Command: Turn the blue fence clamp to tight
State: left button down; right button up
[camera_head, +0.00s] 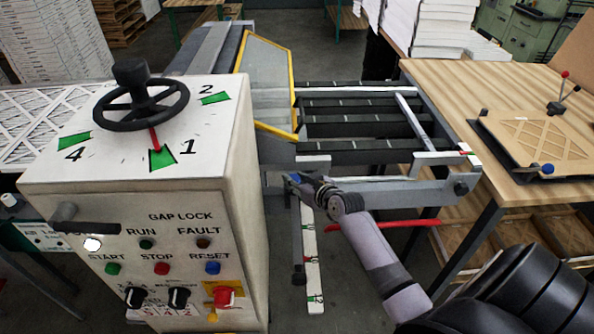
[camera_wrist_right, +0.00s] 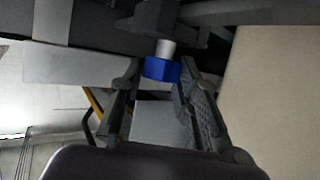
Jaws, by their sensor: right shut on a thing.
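The blue fence clamp (camera_wrist_right: 162,69) shows in the right wrist view as a blue knob on a pale, short shaft under a dark bracket. My right gripper (camera_wrist_right: 159,66) has a finger on each side of it and is shut on it. In the head view my right gripper (camera_head: 296,181) is at the front rail of the roller frame, at the end of my arm reaching in from the lower right. Which way the clamp is turned cannot be told. My left gripper is not in view.
A white control cabinet (camera_head: 100,176) with a black handwheel (camera_head: 140,104) stands at left. A yellow-framed clear guard (camera_head: 267,85) is behind the gripper. A red lever (camera_head: 390,223) passes by my arm. A wooden table (camera_head: 465,90) stands at right.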

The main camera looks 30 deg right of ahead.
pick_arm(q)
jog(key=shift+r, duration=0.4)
pick_arm(e)
jog(key=shift+h, duration=0.3)
jog(key=o, duration=1.2)
jog(key=shift+c, duration=0.2)
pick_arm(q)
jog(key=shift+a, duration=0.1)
pick_arm(e)
jog(key=v, duration=1.2)
jog(key=shift+s+d+f, duration=0.1)
